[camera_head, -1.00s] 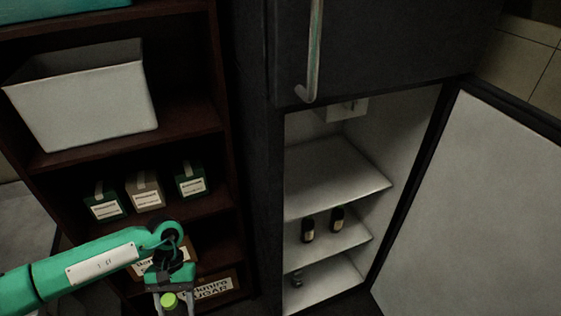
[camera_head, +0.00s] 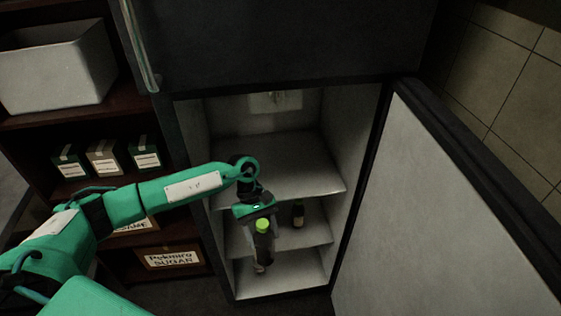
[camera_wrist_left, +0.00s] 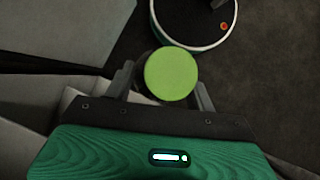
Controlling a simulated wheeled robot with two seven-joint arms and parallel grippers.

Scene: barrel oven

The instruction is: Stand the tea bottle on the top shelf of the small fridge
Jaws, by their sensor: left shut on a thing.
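The tea bottle (camera_head: 264,246) has a dark body and a light green cap. My left gripper (camera_head: 262,229) is shut on it near the cap and holds it roughly upright in front of the open small fridge (camera_head: 358,150). In the left wrist view the round green cap (camera_wrist_left: 172,75) sits between the two fingers. The top shelf (camera_head: 285,165) is a pale board, bare where I see it. The bottle appears lower in the picture than this shelf, in front of the middle shelf. My right gripper is not in view.
A dark bottle (camera_head: 298,213) stands on the middle shelf. The fridge door (camera_head: 440,220) stands open at the right. A dark cabinet at the left holds a white bin (camera_head: 55,70), several boxes and a sugar crate (camera_head: 172,259).

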